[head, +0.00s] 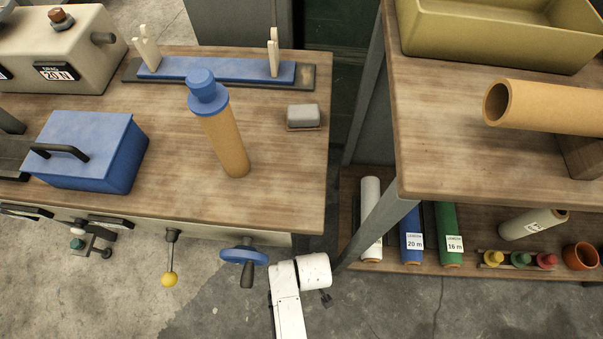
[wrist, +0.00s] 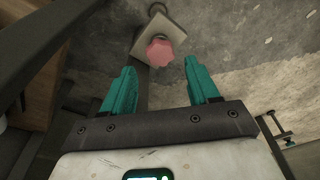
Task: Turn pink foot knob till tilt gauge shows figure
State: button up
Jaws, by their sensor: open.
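The pink foot knob (wrist: 159,52) is a lobed knob in the upper middle of the wrist view, in front of a pale square plate (wrist: 168,33) with a small ring at its top. My gripper (wrist: 159,66) has two teal fingers spread apart, one on each side of the knob's line. The knob appears beyond the fingertips, with nothing between the fingers. I cannot tell how far off it is. The head view shows only part of my white arm at the bottom middle; the gripper and the knob are hidden there. I cannot make out a tilt gauge in either view.
The wooden bench carries a blue lidded box (head: 85,150), an orange tube with a blue cap (head: 222,135) and a blue bar (head: 215,70). A blue handwheel (head: 244,256) and a yellow-tipped lever (head: 170,260) project from its front. A shelf unit (head: 500,135) stands right.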

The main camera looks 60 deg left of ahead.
jog(key=f+b, duration=0.3)
jog(key=f, duration=0.1)
jog(key=shift+s+a+b, duration=0.1)
jog(key=shift+a+b, duration=0.2)
jog(key=c, duration=0.8)
jog(key=shift+o, duration=0.2)
jog(key=m+t, duration=0.1)
jog(key=m, duration=0.5)
jog(key=shift+s+f+p, duration=0.1)
jog(key=shift+p, duration=0.2)
jog(key=m, duration=0.6)
jog(key=shift+t+h+b, duration=0.3)
jog(key=shift+h+b, duration=0.1)
jog(key=o, duration=0.8)
jog(key=shift+o, duration=0.2)
